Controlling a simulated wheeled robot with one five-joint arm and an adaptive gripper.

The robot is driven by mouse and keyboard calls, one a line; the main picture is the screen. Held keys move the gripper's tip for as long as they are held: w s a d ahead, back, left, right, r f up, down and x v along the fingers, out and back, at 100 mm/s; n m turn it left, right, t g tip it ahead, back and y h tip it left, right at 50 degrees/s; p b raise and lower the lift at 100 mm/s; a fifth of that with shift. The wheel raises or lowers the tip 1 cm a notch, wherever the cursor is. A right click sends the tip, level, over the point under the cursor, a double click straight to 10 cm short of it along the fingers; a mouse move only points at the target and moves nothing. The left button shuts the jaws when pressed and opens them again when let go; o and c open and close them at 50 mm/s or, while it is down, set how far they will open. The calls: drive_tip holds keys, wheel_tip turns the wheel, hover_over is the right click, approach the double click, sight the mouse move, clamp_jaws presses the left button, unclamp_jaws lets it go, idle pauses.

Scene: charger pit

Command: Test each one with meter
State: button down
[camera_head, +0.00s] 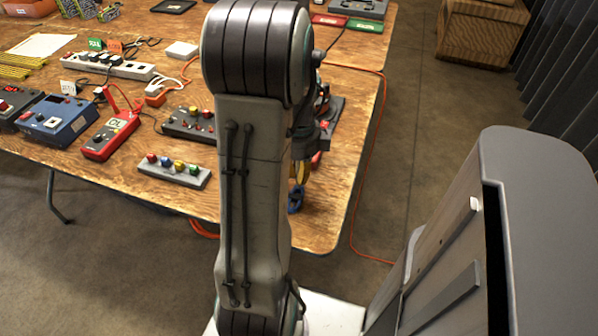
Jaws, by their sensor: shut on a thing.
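A red meter (110,136) with a pale display that seems to read "OL" lies on the wooden table at the left. Red leads run from its top. A grey block with red, blue, yellow and green tops (174,171) lies to its right. A dark block with several red and pale parts (189,125) lies behind that. My gripper (298,172) is mostly hidden behind my arm, low over the table's right part. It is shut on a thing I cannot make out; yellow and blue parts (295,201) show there.
A blue device (56,121) stands left of the meter. A white power strip (108,66) and a green card marked "GOOD" (95,44) are behind. An orange cable (372,180) hangs past the table's right edge. Open floor (415,110) lies right.

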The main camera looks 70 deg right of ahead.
drive_tip(key=shift+f+b, duration=0.7)
drive_tip(key=shift+f, duration=0.2)
idle(1.9)
drive_tip(key=c, duration=0.9)
unclamp_jaws()
drive_tip(key=shift+r, duration=0.2)
drive_tip(key=shift+r+p, duration=3.2)
drive_tip(key=shift+r, duration=0.4)
